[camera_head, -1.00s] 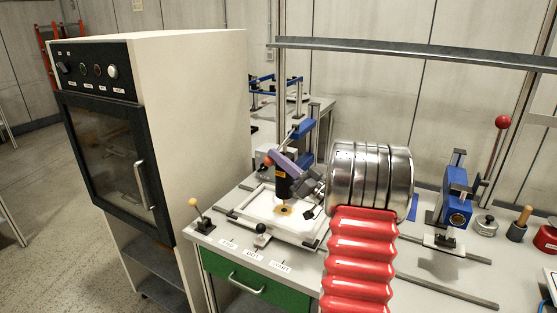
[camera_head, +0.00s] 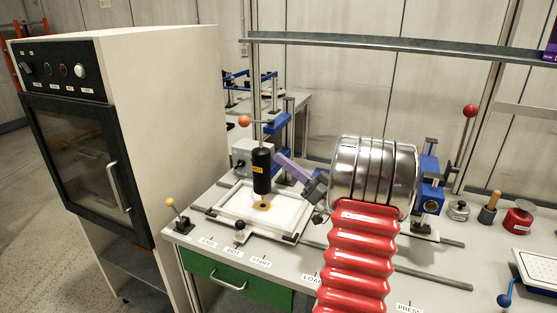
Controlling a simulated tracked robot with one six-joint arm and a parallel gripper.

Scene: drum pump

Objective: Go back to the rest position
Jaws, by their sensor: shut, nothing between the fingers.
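My gripper (camera_head: 283,160) shows at the left side of my silver wrist, above my red ribbed arm. Its purple fingers are together and point up and to the left, with nothing seen between them. They are just right of a black cylinder (camera_head: 262,172) with a yellow label and an orange-knobbed lever. Whether they touch the cylinder is hard to tell. The cylinder stands over a white framed plate (camera_head: 240,212) with a dark-centred yellow spot. My wrist hides part of the bench behind it.
A cream oven cabinet (camera_head: 165,110) stands at the left. A metal rail (camera_head: 400,45) crosses above the bench. A blue press (camera_head: 430,195) with a red-knobbed lever is behind my wrist at right. Jars stand farther right.

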